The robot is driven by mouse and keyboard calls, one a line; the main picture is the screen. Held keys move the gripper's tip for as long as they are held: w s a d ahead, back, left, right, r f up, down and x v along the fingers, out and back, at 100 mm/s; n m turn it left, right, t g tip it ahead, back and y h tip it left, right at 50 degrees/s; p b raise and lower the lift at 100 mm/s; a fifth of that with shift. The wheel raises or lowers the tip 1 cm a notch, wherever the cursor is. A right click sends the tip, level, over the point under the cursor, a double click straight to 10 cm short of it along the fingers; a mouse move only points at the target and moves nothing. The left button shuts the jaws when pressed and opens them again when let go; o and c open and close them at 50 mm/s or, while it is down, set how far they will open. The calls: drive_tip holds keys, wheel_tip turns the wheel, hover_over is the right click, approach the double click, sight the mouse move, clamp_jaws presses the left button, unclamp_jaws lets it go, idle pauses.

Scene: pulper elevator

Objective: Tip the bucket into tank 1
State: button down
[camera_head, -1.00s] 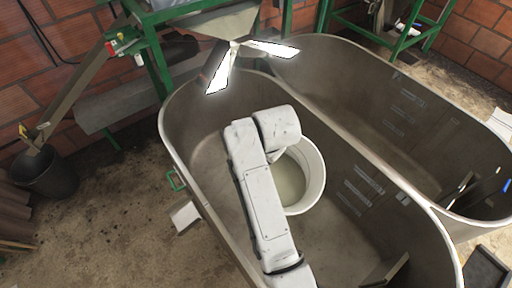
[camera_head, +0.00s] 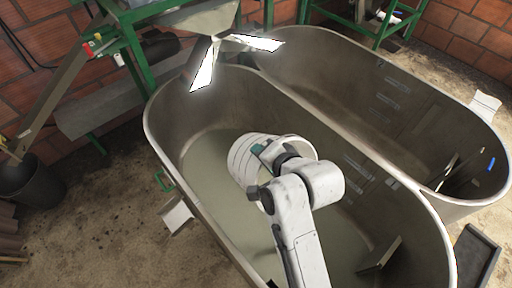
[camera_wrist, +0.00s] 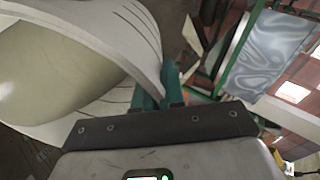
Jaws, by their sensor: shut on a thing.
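The white bucket (camera_head: 246,160) hangs inside the left tank (camera_head: 160,120), tilted on its side, with marked lines on its wall. In the wrist view the bucket (camera_wrist: 85,30) fills the left side, its rim close to me and a pale olive surface within it. My gripper (camera_head: 268,150) is shut on the bucket's rim; its green fingers also show in the wrist view (camera_wrist: 158,85). A pale grey-green layer covers the left tank's floor. My arm hides part of the bucket.
A second grey tank (camera_head: 400,75) adjoins at the right. A metal chute (camera_head: 205,70) with bright white flaps hangs over the left tank's far rim. A black bucket (camera_head: 30,185) stands far left. A dark tray (camera_head: 478,255) lies at lower right.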

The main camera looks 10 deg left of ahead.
drive_tip(key=s+d+f+t+y+b, duration=0.1)
drive_tip(key=s+d+t+y+b, duration=0.1)
drive_tip(key=d+b, duration=0.3)
drive_tip(key=s+d+f+m+t+y+b, duration=0.1)
drive_tip(key=s+d+b, duration=0.4)
drive_tip(key=b, duration=0.8)
drive_tip(key=s+d+f+t+y+b, duration=0.2)
drive_tip(key=s+d+t+y+b, duration=0.2)
drive_tip(key=b, duration=0.5)
drive_tip(key=shift+s+d+f+t+y+b, duration=0.15)
drive_tip(key=shift+d+f+t+y+b, duration=0.2)
drive_tip(key=shift+d+t+y, duration=0.3)
idle(1.3)
idle(1.8)
